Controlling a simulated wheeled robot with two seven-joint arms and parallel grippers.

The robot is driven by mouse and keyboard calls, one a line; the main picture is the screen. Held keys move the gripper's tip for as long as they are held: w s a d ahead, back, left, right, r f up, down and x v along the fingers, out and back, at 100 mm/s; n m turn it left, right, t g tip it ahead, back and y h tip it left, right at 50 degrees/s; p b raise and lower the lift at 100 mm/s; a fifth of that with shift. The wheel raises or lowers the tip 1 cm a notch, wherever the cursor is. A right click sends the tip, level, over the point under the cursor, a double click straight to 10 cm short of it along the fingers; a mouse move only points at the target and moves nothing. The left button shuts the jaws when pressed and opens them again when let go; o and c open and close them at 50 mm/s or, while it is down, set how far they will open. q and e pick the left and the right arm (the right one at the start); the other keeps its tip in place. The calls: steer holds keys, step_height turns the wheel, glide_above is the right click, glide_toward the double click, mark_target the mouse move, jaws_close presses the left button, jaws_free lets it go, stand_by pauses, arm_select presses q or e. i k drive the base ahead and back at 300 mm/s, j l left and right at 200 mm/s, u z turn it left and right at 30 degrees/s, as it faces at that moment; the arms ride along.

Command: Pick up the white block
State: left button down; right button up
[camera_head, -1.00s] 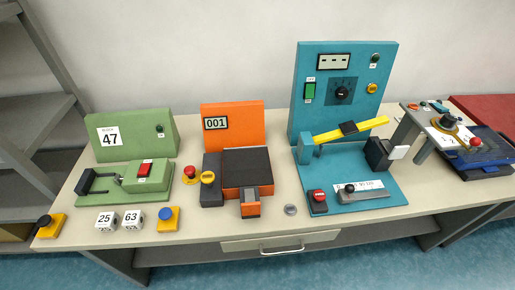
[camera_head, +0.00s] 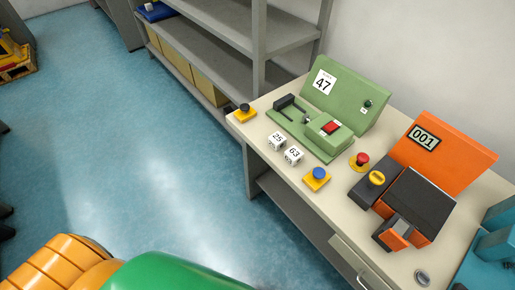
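Two small white blocks with black numbers sit side by side on the table's front left part. One white block (camera_head: 277,141) reads 25 and the other white block (camera_head: 293,155) reads 63. They stand in front of the green device (camera_head: 338,100) marked 47, between a yellow base with a black knob (camera_head: 244,113) and a yellow base with a blue button (camera_head: 317,178). Neither of my grippers is in view. Nothing is seen touching the blocks.
The beige table (camera_head: 345,207) also bears a red button on a yellow base (camera_head: 360,160) and an orange device (camera_head: 450,150) reading 001. Grey shelves (camera_head: 205,50) stand behind the table's left end. The blue floor (camera_head: 130,150) left of the table is mostly clear.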

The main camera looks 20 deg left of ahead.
mark_target(294, 156)
steer(key=u, duration=0.2)
steer(key=i+j+z, duration=0.25)
steer(key=j, duration=0.25)
steer(key=j+z, duration=0.2)
steer(key=j, duration=0.25)
steer(key=j+z, duration=0.25)
steer(key=j, duration=0.25)
